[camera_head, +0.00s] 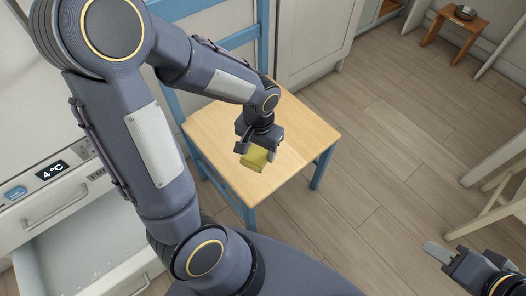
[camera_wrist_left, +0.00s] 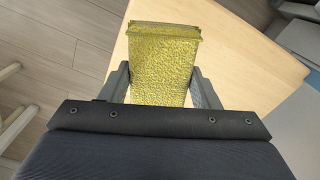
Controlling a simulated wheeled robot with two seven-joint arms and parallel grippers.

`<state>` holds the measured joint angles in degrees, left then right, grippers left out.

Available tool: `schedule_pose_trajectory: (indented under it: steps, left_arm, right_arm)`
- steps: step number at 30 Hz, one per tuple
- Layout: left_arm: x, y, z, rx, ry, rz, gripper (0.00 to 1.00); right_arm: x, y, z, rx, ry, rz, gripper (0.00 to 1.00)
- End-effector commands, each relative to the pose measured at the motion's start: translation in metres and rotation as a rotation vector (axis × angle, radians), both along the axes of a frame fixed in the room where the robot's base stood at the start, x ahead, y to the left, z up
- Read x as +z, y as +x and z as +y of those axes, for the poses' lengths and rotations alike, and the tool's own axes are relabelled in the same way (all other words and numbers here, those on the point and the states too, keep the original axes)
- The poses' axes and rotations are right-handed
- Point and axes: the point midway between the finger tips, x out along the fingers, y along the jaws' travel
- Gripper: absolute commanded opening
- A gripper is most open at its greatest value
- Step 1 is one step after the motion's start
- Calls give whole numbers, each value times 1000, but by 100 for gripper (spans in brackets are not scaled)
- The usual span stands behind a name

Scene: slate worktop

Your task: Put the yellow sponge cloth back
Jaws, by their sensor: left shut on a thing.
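The yellow sponge cloth (camera_head: 254,159) is held in my left gripper (camera_head: 258,155), over the light wooden seat of the blue chair (camera_head: 208,126). In the left wrist view the cloth (camera_wrist_left: 163,62) stands out between the two fingers (camera_wrist_left: 163,85), which grip it from both sides. Its far end lies over the wooden seat (camera_wrist_left: 235,60); I cannot tell whether it touches the seat. My right gripper (camera_head: 445,256) is at the lower right of the head view, over the floor and away from the cloth. Its finger opening is not clear.
An open white drawer (camera_head: 85,250) is at the lower left, below a panel reading 4 °C (camera_head: 52,171). A small brown stool (camera_head: 455,28) with a bowl (camera_head: 465,12) stands at the upper right. A pale wooden frame (camera_head: 495,210) is at the right edge. The floor between is clear.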

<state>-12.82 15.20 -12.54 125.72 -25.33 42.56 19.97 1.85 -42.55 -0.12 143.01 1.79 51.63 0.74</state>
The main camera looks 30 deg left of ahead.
Motion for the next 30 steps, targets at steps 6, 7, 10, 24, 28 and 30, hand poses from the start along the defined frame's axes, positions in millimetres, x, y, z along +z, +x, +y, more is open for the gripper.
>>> schedule_pose_trajectory:
  steps: [6,7,10,24,28,30]
  left_arm:
    - [-42,39,16,2,0,2,38]
    - [-46,42,17,2,0,3,38]
    - [-55,50,20,0,0,1,38]
    - [-99,62,25,0,-1,2,38]
    - [-98,63,25,0,-1,-1,38]
    - [-98,63,25,0,-1,-1,38]
  right_arm:
    - [-23,0,0,0,0,0,36]
    - [-24,0,0,0,0,0,36]
    - [-28,0,0,0,0,0,36]
    - [-46,0,0,0,0,0,36]
    - [-44,0,0,0,0,0,36]
    - [-44,0,0,0,0,0,36]
